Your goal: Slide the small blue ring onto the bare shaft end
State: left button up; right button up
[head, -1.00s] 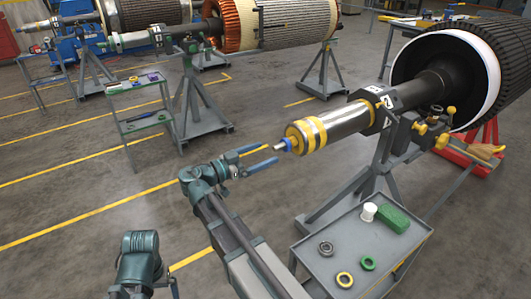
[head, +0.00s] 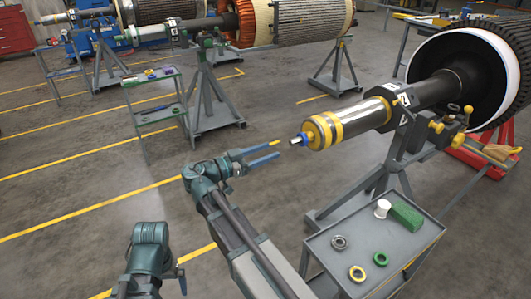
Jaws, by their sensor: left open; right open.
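The small blue ring (head: 304,139) sits around the thin shaft end, close to the yellow-banded shoulder. A short pale tip of the shaft end (head: 294,141) sticks out in front of it. The shaft (head: 357,120) lies roughly level on a grey stand, joined to a large dark rotor. My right gripper (head: 272,150) is open and empty, its fingers pointing at the shaft end with a small gap to the tip. My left gripper (head: 153,287) is low at the left, open, fingers downward, far from the shaft; its lower part is partly cut off by the frame.
A grey tray table (head: 325,262) below the shaft holds a green block (head: 407,216), a white cylinder (head: 382,208) and several loose rings. The grey support stand (head: 385,165) rises beside it. Open floor lies left of the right gripper.

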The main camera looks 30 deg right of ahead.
aim_at(293, 142)
jog(key=shift+a+r, duration=0.1)
jog(key=shift+a, duration=0.3)
jog(key=shift+c, duration=0.7)
jog(key=shift+w+d, duration=0.15)
jog(key=shift+d, duration=2.7)
jog(key=shift+d, duration=0.15)
jog(key=shift+w+d, duration=0.15)
jog(key=shift+d, duration=1.1)
jog(key=shift+w+d, duration=0.1)
jog(key=shift+d, duration=1.15)
jog(key=a, duration=0.7)
jog(key=shift+s, duration=0.3)
pick_arm(q)
jog(key=shift+r, duration=0.1)
